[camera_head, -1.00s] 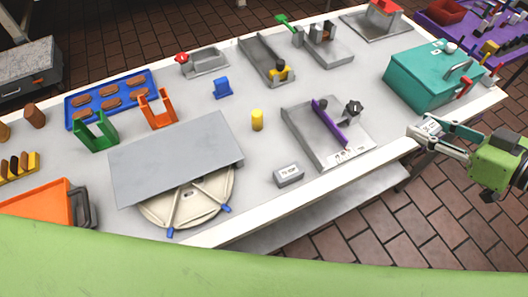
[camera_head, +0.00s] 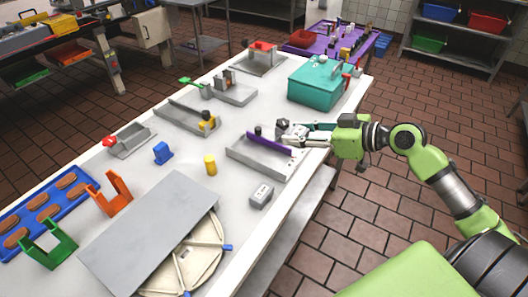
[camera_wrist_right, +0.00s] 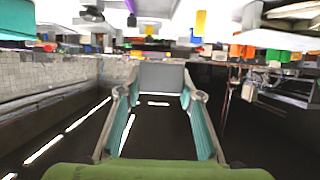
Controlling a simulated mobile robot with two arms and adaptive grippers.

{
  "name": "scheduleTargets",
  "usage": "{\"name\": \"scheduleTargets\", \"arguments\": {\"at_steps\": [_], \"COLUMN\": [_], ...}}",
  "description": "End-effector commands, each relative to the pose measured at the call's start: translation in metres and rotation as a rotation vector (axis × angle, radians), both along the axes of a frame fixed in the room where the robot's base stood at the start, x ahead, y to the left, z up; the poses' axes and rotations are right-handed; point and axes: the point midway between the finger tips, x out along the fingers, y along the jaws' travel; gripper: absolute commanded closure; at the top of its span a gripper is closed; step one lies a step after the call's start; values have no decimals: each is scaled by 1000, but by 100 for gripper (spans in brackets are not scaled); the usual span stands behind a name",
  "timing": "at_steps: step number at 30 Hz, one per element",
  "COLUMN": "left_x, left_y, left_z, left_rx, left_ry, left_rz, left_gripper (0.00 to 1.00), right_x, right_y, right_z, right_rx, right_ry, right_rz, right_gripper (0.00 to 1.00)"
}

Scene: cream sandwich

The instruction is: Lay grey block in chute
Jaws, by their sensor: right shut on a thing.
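My right gripper (camera_head: 298,137) comes in from the right and hangs by the right end of a shallow grey tray (camera_head: 250,161) with a purple bar (camera_head: 272,142) across it. In the right wrist view this gripper (camera_wrist_right: 160,88) is shut on a grey block (camera_wrist_right: 161,77), held between its two fingertips. In the head view the fingers and the tray's knob crowd together, so the block is hard to make out. I cannot tell whether the block touches the tray. My left gripper is not in view.
A small labelled grey box (camera_head: 261,196) and a yellow cylinder (camera_head: 210,166) stand near the tray. A teal box (camera_head: 318,82) stands behind my right gripper. Another grey tray (camera_head: 180,117) lies farther back. Bare table lies between the trays.

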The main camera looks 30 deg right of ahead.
Motion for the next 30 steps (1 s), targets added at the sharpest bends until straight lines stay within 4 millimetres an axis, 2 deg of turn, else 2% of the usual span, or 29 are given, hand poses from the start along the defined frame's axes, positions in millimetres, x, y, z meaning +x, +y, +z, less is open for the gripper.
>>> {"name": "scheduleTargets", "arguments": {"at_steps": [7,9,13,22,27,30], "left_x": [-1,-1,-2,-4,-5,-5], "left_y": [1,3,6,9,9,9], "left_z": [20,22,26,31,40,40], "left_rx": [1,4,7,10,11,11], "left_ry": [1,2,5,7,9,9], "left_rz": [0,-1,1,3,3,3], "left_gripper": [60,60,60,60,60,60], "right_x": [49,59,75,91,89,89], "right_y": [25,29,37,46,44,44], "right_z": [-17,-36,-58,-84,-107,-112], "right_rx": [3,6,5,2,1,-2], "right_ry": [-4,0,-1,1,2,0], "right_rz": [1,-2,-1,0,-1,-1], "right_gripper": [87,88,88,88,88,88]}}
